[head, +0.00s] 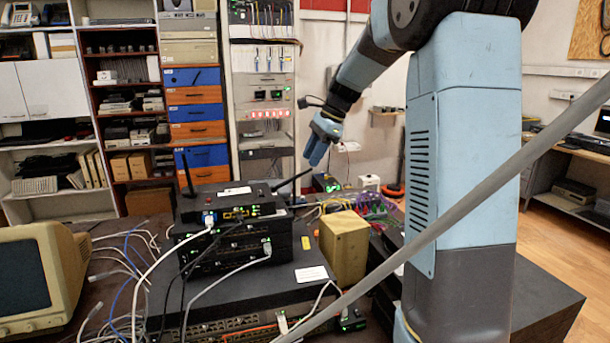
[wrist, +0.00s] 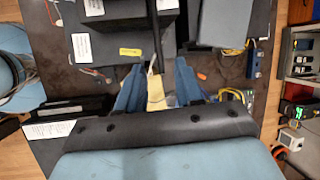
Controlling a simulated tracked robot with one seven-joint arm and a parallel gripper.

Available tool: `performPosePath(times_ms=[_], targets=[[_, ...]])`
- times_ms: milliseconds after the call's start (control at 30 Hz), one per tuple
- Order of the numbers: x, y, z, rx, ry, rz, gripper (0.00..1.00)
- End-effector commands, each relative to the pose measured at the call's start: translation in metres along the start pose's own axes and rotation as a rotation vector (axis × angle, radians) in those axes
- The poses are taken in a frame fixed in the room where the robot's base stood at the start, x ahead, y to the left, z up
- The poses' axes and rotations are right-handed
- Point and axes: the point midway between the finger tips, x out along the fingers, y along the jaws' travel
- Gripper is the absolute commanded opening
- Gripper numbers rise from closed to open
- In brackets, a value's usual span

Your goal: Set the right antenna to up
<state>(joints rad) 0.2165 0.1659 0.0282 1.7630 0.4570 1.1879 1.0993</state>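The black router (head: 228,202) sits on top of a stack of network boxes. Its left antenna (head: 186,175) stands nearly upright. Its right antenna (head: 294,180) leans far over to the right, with its tip raised a little. Nothing is held.
A beige box (head: 344,247) stands right of the router stack. White, blue and black cables (head: 150,270) hang at the front and left of the stack. An old monitor (head: 40,275) is at far left. Coloured cables (head: 372,208) lie behind the beige box.

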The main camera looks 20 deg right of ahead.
Motion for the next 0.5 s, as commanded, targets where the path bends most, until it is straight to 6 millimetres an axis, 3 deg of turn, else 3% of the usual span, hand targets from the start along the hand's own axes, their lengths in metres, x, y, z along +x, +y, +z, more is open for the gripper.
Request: performPosePath(times_ms=[200, 500], targets=[[0.038, 0.001, 0.0, 0.0, 0.0, 0.003, 0.36], [0.066, 0.001, -0.001, 0.0, 0.0, 0.001, 0.36]])
